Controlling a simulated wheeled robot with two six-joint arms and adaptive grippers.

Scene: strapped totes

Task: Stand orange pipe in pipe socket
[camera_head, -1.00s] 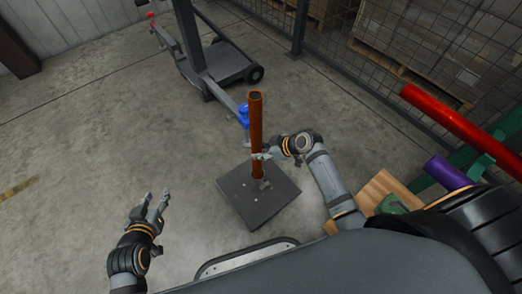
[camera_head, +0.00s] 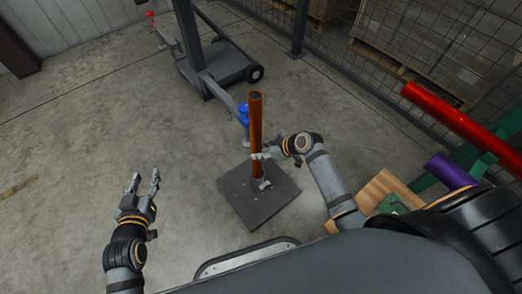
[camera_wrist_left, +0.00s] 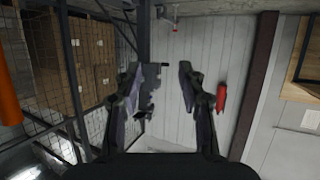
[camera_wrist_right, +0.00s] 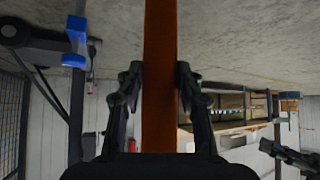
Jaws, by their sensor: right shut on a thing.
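The orange pipe (camera_head: 256,122) stands upright in the middle of the head view, over the dark square base plate (camera_head: 240,198) of the pipe socket. Its lower end meets the socket area (camera_head: 262,184) on the plate; I cannot tell how deep it sits. My right gripper (camera_head: 262,154) is shut on the pipe at its lower part. In the right wrist view the pipe (camera_wrist_right: 160,60) runs straight between the fingers (camera_wrist_right: 160,85). My left gripper (camera_head: 144,185) is open and empty, well left of the plate; its spread fingers also show in the left wrist view (camera_wrist_left: 160,85).
A grey wheeled stand (camera_head: 220,68) with a blue part (camera_head: 243,114) is behind the pipe. A red pipe (camera_head: 450,118) and a purple pipe (camera_head: 448,170) lie on a green rack (camera_head: 487,158) at right. A mesh fence closes the back right. The floor at left is clear.

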